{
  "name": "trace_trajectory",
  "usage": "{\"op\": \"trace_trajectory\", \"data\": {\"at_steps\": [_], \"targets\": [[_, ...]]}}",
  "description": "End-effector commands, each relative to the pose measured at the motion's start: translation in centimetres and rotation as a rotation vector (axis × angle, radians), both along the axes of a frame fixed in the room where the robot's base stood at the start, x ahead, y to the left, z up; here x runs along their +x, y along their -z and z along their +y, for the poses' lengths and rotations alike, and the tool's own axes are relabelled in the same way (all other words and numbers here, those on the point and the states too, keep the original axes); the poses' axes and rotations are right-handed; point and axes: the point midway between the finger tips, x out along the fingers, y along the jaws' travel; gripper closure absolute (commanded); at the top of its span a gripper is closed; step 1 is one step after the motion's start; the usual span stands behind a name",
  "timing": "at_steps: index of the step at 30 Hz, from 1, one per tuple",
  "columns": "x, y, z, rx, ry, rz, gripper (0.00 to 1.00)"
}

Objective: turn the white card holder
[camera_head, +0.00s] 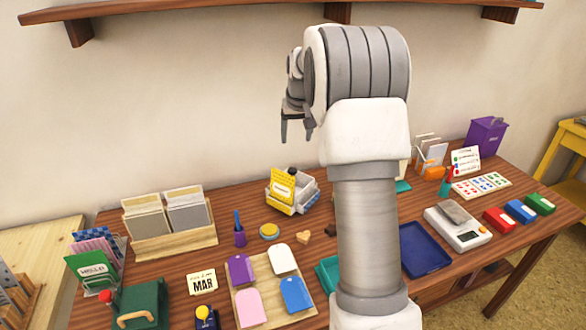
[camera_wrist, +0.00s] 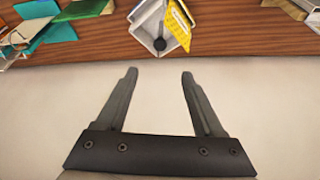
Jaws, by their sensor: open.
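A white holder (camera_head: 306,198) stands near the table's back edge, left of my arm in the head view. A yellow piece with a pale label (camera_head: 283,187) leans at its left side. In the wrist view the white holder (camera_wrist: 149,25) shows from above at the top middle, with the yellow piece (camera_wrist: 178,25) beside it and a small dark knob inside. My gripper (camera_head: 297,138) points down above the holder, apart from it. Its two fingers (camera_wrist: 160,73) are spread and empty, over the pale strip past the table edge.
A wooden card tray (camera_head: 175,240) stands to the left. White upright cards (camera_head: 430,153) and a purple bin (camera_head: 486,136) stand at the back right. A shelf (camera_head: 200,8) runs along the wall above. Small items lie in front of the holder.

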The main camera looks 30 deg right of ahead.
Motion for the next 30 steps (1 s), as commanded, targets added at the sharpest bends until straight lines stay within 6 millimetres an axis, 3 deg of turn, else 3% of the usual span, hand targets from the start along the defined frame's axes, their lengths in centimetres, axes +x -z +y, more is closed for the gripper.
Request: {"op": "trace_trajectory", "data": {"at_steps": [18,24,30], "targets": [[4.7,12.2,-1.4,0.002,0.002,0.004,0.31],[5.6,14.1,-1.7,0.001,0.002,0.002,0.31],[5.8,14.6,-1.7,0.001,0.002,0.002,0.31]]}}
